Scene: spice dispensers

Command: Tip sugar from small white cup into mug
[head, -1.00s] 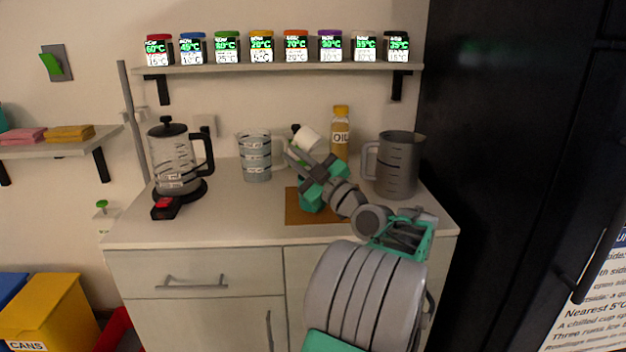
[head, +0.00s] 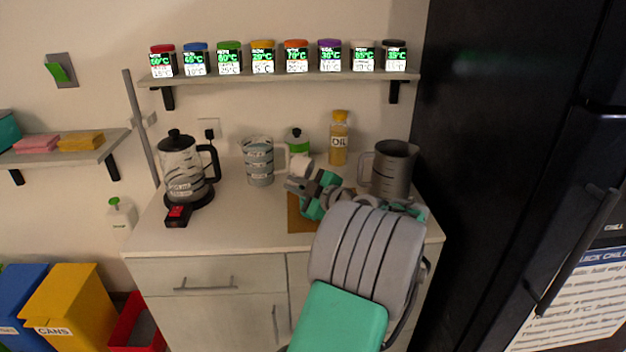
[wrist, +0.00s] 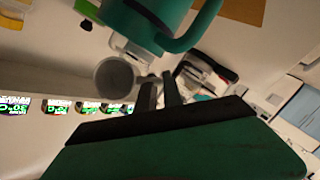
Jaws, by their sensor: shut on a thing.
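The small white cup (head: 301,164) is in my gripper (head: 293,180), above the counter near the brown mat. In the wrist view the cup (wrist: 118,78) shows its round grey mouth beside the fingertips (wrist: 158,84); it looks tipped on its side. The fingers are shut on its edge or handle. I cannot see sugar in it. A teal mug with a handle (wrist: 160,22) shows close by at the top of the wrist view. In the head view the mug is mostly hidden by or merged with my teal wrist, around the brown mat. I see no stream of sugar.
A measuring jug (head: 260,163) and glass kettle (head: 183,170) stand left. A green-labelled bottle (head: 297,142) and oil bottle (head: 339,140) stand behind, a grey pitcher (head: 394,168) right. A shelf of jars (head: 280,76) hangs above.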

